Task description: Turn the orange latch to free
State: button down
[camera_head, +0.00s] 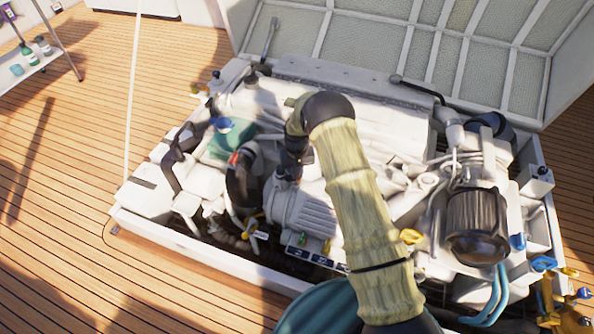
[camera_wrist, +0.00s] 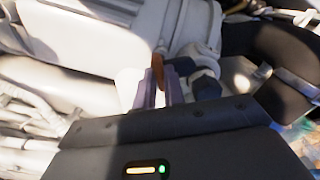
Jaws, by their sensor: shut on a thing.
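The orange latch (camera_wrist: 157,64) shows in the wrist view as a small orange-brown piece at the tips of my gripper (camera_wrist: 161,82). The two grey fingers are close together with the latch between them, and its lower part is hidden by them. In the head view, a small orange-red spot (camera_head: 234,158) shows above a black hose; it may be the same latch. My arm reaches over the engine there, and my fingers are not clear in that view.
A black hose (camera_wrist: 283,68) curves close to the right of my gripper in the wrist view. White engine covers (camera_wrist: 110,30) lie beyond the fingers. The raised hatch lid (camera_head: 370,45) stands behind the engine. Wooden deck (camera_head: 60,180) is open at the left.

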jog(key=n+p, duration=0.1)
jog(key=n, duration=0.4)
jog(key=shift+n, duration=0.3)
jog(key=n, duration=0.6)
jog(key=shift+a+p, duration=0.1)
jog(key=shift+p, duration=0.25)
jog(key=c, duration=1.5)
grip_release()
notch_tip(320, 180, up, 17)
jog(key=p, duration=0.2)
jog(key=shift+r+p, duration=0.2)
jog(key=shift+p, duration=0.2)
